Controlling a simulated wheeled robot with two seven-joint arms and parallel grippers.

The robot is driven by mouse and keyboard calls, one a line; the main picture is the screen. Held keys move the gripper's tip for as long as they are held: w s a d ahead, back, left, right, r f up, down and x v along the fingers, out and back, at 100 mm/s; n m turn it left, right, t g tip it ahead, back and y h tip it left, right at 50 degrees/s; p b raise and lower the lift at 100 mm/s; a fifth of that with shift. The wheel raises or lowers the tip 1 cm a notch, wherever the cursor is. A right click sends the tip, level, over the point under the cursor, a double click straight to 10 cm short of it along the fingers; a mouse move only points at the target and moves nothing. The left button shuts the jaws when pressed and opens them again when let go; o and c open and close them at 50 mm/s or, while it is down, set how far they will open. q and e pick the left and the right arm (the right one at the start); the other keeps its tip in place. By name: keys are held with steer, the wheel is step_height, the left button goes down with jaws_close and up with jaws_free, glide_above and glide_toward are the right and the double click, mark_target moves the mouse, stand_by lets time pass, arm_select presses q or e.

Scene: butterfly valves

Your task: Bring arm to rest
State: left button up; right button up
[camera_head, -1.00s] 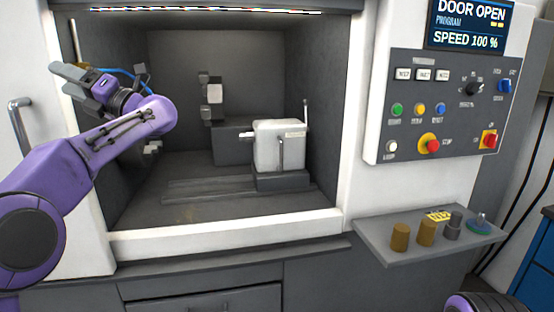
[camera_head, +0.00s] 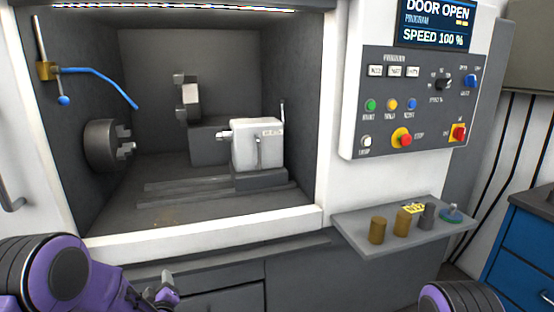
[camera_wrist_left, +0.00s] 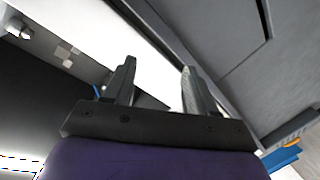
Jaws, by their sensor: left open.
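My left arm is low at the bottom left of the head view, outside the machine. Its purple and black links hide part of the machine's front. My left gripper (camera_head: 164,291) shows small at the bottom edge, in front of the grey lower panel. In the left wrist view the left gripper (camera_wrist_left: 158,88) has its two fingers apart with nothing between them. A purple and black part of my right arm shows at the bottom right of the head view. My right gripper is out of the picture.
The machine's chamber stands open, with a chuck (camera_head: 104,146), a white tailstock (camera_head: 257,144) and a blue hose (camera_head: 98,76) inside. A shelf (camera_head: 365,238) holding several small cylinders juts out at the right, below the control panel (camera_head: 419,97). A blue cabinet (camera_head: 524,254) stands at the far right.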

arm_select(q)
steer(key=s+d+f+m+g+h, duration=0.25)
steer(key=s+f+g, duration=0.25)
steer(key=s+f, duration=1)
steer(key=s+f+m+g, duration=0.1)
steer(key=s+f+g, duration=0.2)
steer(key=s, duration=0.9)
steer(key=s+f+m+g+h+b, duration=0.1)
steer(key=s+f+m+g, duration=0.1)
steer(key=s, duration=1.1)
step_height(320, 180, down, 2)
steer(key=shift+s+f+g, duration=0.1)
steer(key=shift+s+g, duration=0.2)
steer(key=shift+g, duration=0.2)
